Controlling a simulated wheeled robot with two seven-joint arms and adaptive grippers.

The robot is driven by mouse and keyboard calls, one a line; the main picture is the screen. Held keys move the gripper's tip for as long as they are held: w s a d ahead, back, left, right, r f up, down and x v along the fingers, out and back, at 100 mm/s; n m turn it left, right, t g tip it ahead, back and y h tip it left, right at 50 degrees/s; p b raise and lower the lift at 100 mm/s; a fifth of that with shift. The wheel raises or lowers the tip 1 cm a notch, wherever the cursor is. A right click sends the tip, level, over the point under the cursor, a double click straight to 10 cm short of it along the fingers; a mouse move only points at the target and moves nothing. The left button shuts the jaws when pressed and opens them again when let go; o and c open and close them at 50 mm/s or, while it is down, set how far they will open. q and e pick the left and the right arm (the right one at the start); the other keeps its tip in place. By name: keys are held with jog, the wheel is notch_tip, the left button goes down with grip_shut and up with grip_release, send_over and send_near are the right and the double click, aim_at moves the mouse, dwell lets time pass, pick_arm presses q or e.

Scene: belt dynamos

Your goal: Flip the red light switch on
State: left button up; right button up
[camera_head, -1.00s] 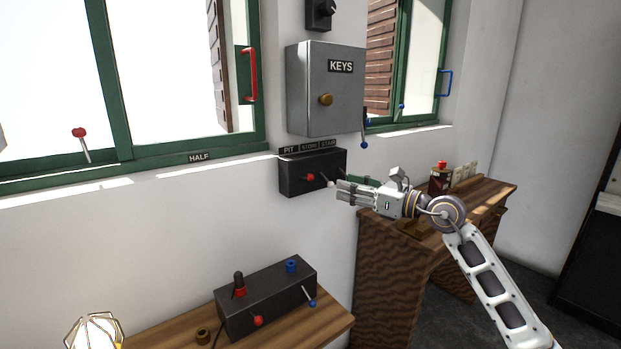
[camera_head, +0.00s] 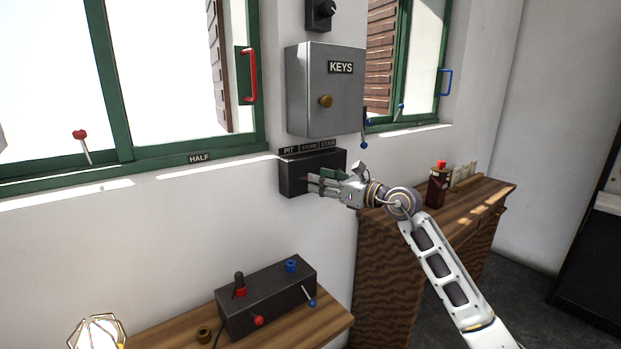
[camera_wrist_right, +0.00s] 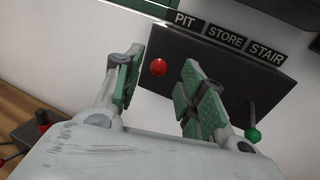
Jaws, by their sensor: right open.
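A dark switch box (camera_head: 296,170) hangs on the wall under the grey KEYS cabinet, with the labels PIT, STORE and STAIR above it. In the right wrist view the red ball of a switch (camera_wrist_right: 158,67) shows below PIT, in the picture between my two green-padded fingers. A green-tipped lever (camera_wrist_right: 253,134) shows below STAIR. My right gripper (camera_head: 312,184) is open and empty at the front of the box. It hides the red switch in the head view. I cannot tell whether a finger touches the switch. My left gripper is out of view.
The KEYS cabinet (camera_head: 306,90) juts out above the switch box. Below, a second dark box (camera_head: 265,305) with red and blue controls stands on a wooden bench (camera_head: 335,325). A wooden cabinet (camera_head: 390,265) stands right, with a red-topped item (camera_head: 437,190) on it.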

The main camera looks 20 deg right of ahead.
aim_at(305, 179)
jog(key=x, duration=0.4)
jog(key=shift+w, duration=0.1)
jog(key=c, duration=0.5)
grip_shut()
jog(key=shift+a, duration=0.1)
jog(key=shift+r+p, duration=0.15)
jog(key=shift+p, duration=0.3)
jog(key=g+p, duration=0.1)
jog(key=p, duration=0.3)
jog(key=shift+w+r+h, duration=0.1)
jog(key=shift+r+h, duration=0.2)
jog(key=shift+h, duration=0.1)
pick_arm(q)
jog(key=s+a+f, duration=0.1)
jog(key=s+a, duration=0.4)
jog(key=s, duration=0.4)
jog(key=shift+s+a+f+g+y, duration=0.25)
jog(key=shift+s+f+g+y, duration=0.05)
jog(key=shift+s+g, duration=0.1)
pick_arm(e)
jog(key=shift+f, duration=0.1)
